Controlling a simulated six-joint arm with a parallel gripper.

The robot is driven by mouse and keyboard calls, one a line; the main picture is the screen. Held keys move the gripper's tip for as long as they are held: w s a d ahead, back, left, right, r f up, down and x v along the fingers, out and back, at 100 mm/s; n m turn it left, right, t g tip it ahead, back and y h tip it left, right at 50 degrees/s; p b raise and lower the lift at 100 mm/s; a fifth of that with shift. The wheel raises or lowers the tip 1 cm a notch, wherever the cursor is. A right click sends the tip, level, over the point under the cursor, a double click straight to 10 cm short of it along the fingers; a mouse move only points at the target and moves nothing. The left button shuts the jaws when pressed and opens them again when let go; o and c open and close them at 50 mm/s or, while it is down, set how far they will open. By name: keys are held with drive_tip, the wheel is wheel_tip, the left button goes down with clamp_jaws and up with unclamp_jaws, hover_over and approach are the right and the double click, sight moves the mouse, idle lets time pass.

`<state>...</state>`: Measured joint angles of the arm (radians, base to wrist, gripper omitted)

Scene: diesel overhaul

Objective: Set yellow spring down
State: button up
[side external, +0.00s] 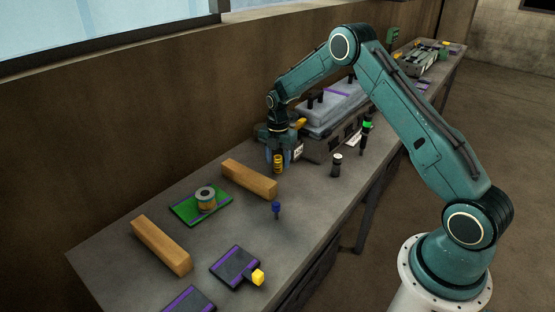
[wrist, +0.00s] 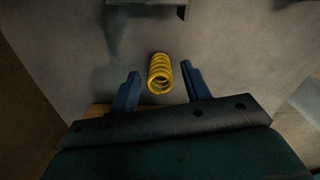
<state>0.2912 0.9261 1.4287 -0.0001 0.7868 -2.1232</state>
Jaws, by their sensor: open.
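The yellow spring (side external: 278,163) stands upright on the grey workbench (side external: 310,198), close to the engine block. In the wrist view the yellow spring (wrist: 160,73) is between the two blue fingers of my gripper (wrist: 163,88), with a visible gap on each side. In the side view my gripper (side external: 279,157) is low over the bench around the spring, with its fingers partly hidden. My gripper is open and holds nothing.
The engine block (side external: 335,130) stands just behind and right of my gripper. A wooden block (side external: 249,179) lies just left, another (side external: 160,246) further left. A green mat (side external: 183,211) bears a cylindrical part (side external: 205,199). A dark cylinder (side external: 336,166) and blue-topped part (side external: 276,209) stand in front.

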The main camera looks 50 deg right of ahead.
wheel_tip(320, 180, up, 10)
drive_tip(key=shift+f, duration=0.2)
drive_tip(key=shift+r, duration=0.3)
idle(0.5)
wheel_tip(320, 180, up, 10)
drive_tip(key=m+t, duration=0.1)
drive_tip(key=m, duration=0.3)
hover_over(278, 157)
drive_tip(key=s+a, duration=0.5)
drive_tip(key=s+a+r+m+t, duration=0.2)
drive_tip(key=s+a+r+m, duration=0.35)
drive_tip(key=s+r, duration=0.35)
drive_tip(key=s+a+m+t, duration=0.1)
drive_tip(key=s+m, duration=0.4)
drive_tip(key=s, duration=0.5)
drive_tip(key=s+a+m+t, duration=0.1)
drive_tip(key=s+a+m, duration=0.3)
drive_tip(key=s, duration=0.7)
drive_tip(key=shift+a+f+m+t, duration=0.2)
drive_tip(key=shift+m+t, duration=0.1)
drive_tip(key=shift+m, duration=0.95)
